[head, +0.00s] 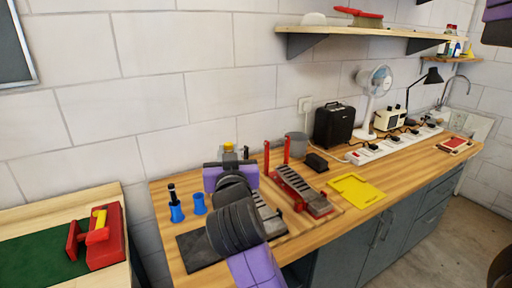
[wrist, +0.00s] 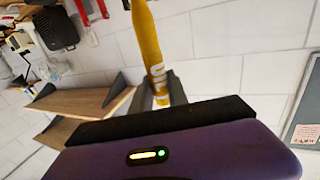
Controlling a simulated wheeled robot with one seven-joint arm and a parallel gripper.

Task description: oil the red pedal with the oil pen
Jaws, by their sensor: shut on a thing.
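My gripper (head: 229,157) is raised over the left-middle of the bench. In the wrist view its fingers (wrist: 162,95) are shut on a yellow oil pen (wrist: 151,45), which sticks out beyond the fingertips. In the head view only a small yellow part of the pen (head: 228,146) shows above the gripper. The red pedal (head: 302,192) stands on the bench to the right of my gripper, apart from it. It has a dark ribbed footboard, a red frame and red posts behind it.
A grey pedal (head: 270,219) is partly hidden behind my arm. Two blue cups (head: 176,213) (head: 199,205) stand at left, one holding a dark pen-like thing. A yellow sheet (head: 356,190), a black block (head: 317,162) and a grey pot (head: 297,145) lie around the red pedal.

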